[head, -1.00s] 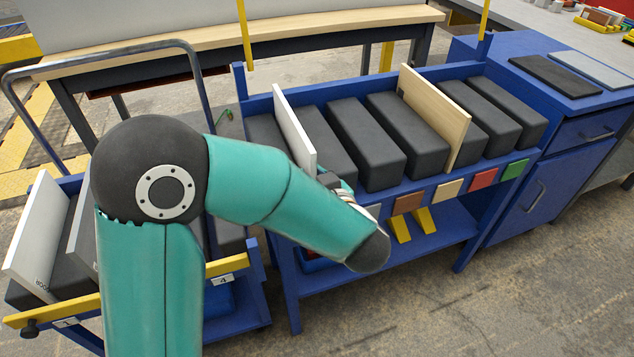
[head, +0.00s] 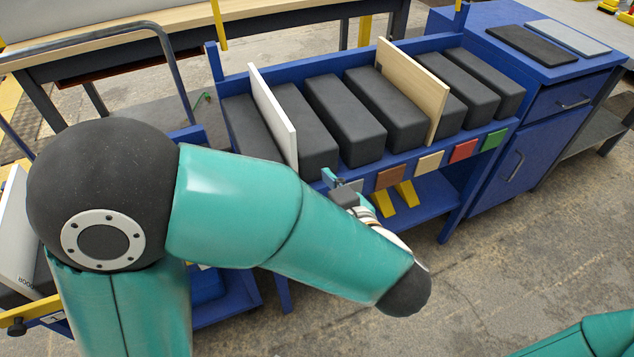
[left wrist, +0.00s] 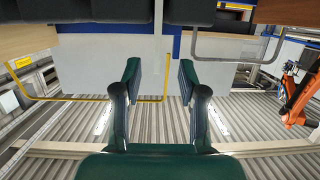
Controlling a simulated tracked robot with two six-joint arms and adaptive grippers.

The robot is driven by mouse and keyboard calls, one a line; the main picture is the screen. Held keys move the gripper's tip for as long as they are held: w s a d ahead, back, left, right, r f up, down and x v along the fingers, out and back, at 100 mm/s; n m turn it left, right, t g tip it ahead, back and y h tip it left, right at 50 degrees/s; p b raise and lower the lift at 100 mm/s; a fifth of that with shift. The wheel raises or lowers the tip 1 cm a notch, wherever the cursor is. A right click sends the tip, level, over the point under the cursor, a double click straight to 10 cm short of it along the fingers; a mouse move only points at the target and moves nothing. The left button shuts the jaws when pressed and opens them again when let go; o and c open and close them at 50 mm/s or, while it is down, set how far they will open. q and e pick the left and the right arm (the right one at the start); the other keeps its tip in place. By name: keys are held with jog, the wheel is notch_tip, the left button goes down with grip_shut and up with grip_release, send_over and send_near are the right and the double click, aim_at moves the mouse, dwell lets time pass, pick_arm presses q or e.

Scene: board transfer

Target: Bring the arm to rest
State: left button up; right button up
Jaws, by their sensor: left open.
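My left arm reaches in from the left in the head view, and its left gripper (head: 340,187) shows in part beyond the forearm, just in front of the blue rack. In the left wrist view the left gripper (left wrist: 160,82) is open, its two fingers apart with nothing between them. A white board (head: 272,115) and a light wooden board (head: 412,88) stand upright in the blue rack (head: 424,150), between dark grey blocks. The left gripper is apart from both boards. Of my right arm only a teal part shows at the lower right; its gripper is out of view.
A cart with a white board (head: 14,230) stands at the left, partly hidden by my arm. A blue cabinet (head: 560,105) with a dark and a grey panel on top is right of the rack. Colored tags line the rack's front. The floor (head: 480,275) in front is clear.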

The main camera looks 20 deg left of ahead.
dwell(0.3)
pick_arm(q)
jog(key=w+d+f+m+h, duration=0.1)
jog(key=w+f+m+h, duration=0.25)
jog(key=f, duration=0.65)
jog(key=w+f+m+h, duration=0.2)
jog(key=w+f+h, duration=0.2)
jog(key=f, duration=0.6)
jog(key=s+d+f+m+g+h, duration=0.1)
jog(key=s+f+h, duration=0.1)
jog(key=f, duration=0.3)
jog(key=s+d+f+g+h, duration=0.1)
jog(key=s+f+g+h, duration=0.15)
jog(key=f, duration=0.35)
jog(key=s+d+f+m+g+h, duration=0.1)
jog(key=s+f+g+h, duration=0.2)
jog(key=s, duration=0.5)
jog(key=s+d+f+g, duration=0.1)
jog(key=s+f+g, duration=0.2)
jog(key=s+f, duration=0.35)
notch_tip(320, 180, up, 21)
jog(key=p, duration=2)
jog(key=shift+s+r, duration=0.15)
jog(key=shift+s, duration=0.25)
